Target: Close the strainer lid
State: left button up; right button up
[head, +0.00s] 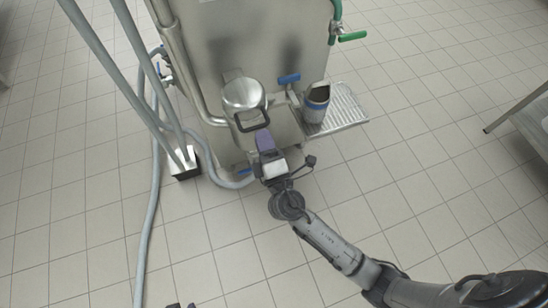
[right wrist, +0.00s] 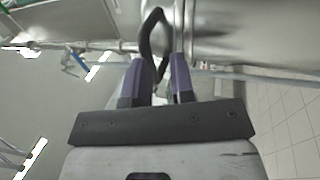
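The strainer lid (head: 243,95) is a round steel lid on the front of the steel machine. A black loop handle (head: 252,121) sticks out from its near side. How far the lid is raised I cannot tell. My right gripper (head: 265,141) is just in front of the handle. In the right wrist view the handle (right wrist: 154,38) reaches down between the two purple fingers of the right gripper (right wrist: 164,75). A gap shows between these fingers, and they do not look closed on the handle. Small dark tips at the bottom edge of the head view may be my left gripper (head: 180,305).
A blue valve handle (head: 288,79) is between lid and container. Grey hoses (head: 150,150) run down the left. The tiled floor in front is mostly clear.

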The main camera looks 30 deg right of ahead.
jog(key=v, duration=1.3)
jog(key=shift+r, duration=0.15)
